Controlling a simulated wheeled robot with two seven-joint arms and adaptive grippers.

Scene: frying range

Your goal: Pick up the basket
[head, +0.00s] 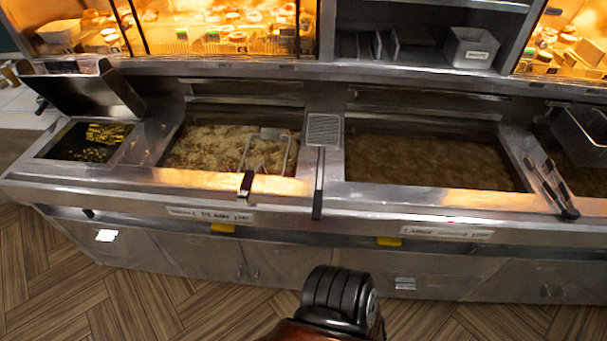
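A wire fry basket (266,152) sits in the left large oil vat, where the oil bubbles. Its metal frame rises above the oil, and its black-tipped handle (247,184) reaches over the vat's front rim. The lower part of the basket is hidden in the oil. A second, metal basket-like container (588,132) shows at the far right edge, partly cut off by the frame. Neither my left nor my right gripper is in view. A black and brown rounded part at the bottom middle seems to be mine, apart from the range.
A flat skimmer (323,130) with a long black handle lies between the vats. Tongs (556,190) lie right of the right vat (420,150). A raised lid (82,92) stands over a small vat at left. The wooden floor (180,290) in front is clear.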

